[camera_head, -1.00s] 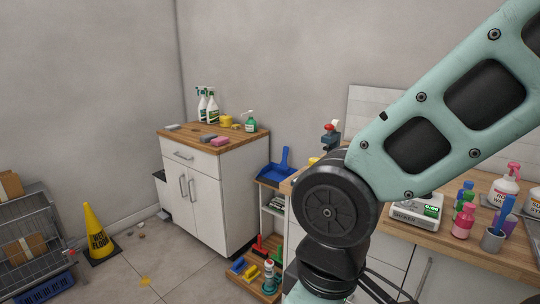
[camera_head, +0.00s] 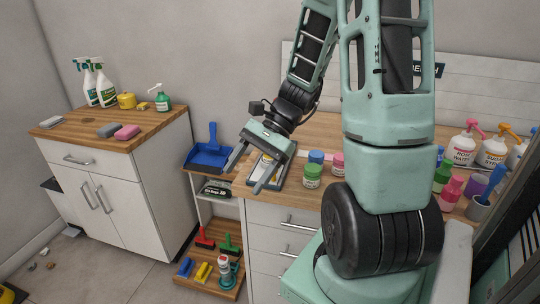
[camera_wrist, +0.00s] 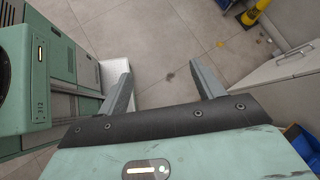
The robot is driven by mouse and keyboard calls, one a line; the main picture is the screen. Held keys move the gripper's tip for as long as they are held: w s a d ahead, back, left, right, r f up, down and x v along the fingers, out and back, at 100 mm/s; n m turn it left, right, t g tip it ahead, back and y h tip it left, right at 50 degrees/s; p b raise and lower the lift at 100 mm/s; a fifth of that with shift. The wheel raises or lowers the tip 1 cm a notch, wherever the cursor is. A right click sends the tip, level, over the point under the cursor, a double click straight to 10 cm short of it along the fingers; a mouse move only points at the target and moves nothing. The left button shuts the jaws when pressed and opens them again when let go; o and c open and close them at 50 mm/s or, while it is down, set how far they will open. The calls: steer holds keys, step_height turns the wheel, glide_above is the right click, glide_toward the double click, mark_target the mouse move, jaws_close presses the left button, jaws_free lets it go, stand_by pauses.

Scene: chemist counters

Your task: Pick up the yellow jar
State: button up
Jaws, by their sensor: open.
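My gripper (camera_head: 243,181) is open and empty, its two grey fingers reaching down and left over the near left corner of the wooden counter. Between and behind the fingers, a small white and yellow thing (camera_head: 265,166) shows on the counter, partly hidden; I cannot tell whether it is the yellow jar. Jars with green (camera_head: 312,176), blue and pink lids stand just right of the gripper. A yellow rounded thing (camera_head: 127,101) sits on the left cabinet, far from the gripper. In the wrist view my open gripper (camera_wrist: 161,72) has only floor between its fingers.
The left cabinet (camera_head: 135,185) also holds spray bottles (camera_head: 104,85), a pump bottle (camera_head: 162,98) and sponges. A blue dustpan (camera_head: 210,152) stands between cabinet and counter. Pump bottles (camera_head: 465,145) crowd the counter's right side.

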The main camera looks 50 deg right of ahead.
steer(key=s+d+m+t+h, duration=0.25)
steer(key=d+m+t, duration=0.35)
steer(key=d, duration=0.5)
steer(key=s+d+m+t+h, duration=0.2)
steer(key=s+d+m+t, duration=0.25)
steer(key=d+m, duration=0.5)
steer(key=shift+n, duration=0.55)
steer(key=x, duration=0.3)
steer(key=p+x, duration=0.1)
steer(key=x, duration=0.3)
steer(key=d+x, duration=0.1)
steer(key=x, duration=0.3)
steer(key=shift+w+r+p, duration=0.35)
steer(key=shift+w+p, duration=0.05)
steer(key=shift+p+x, duration=0.6)
steer(key=shift+x, duration=2.15)
steer(key=shift+w+d+r, duration=0.15)
steer(key=c, duration=1.2)
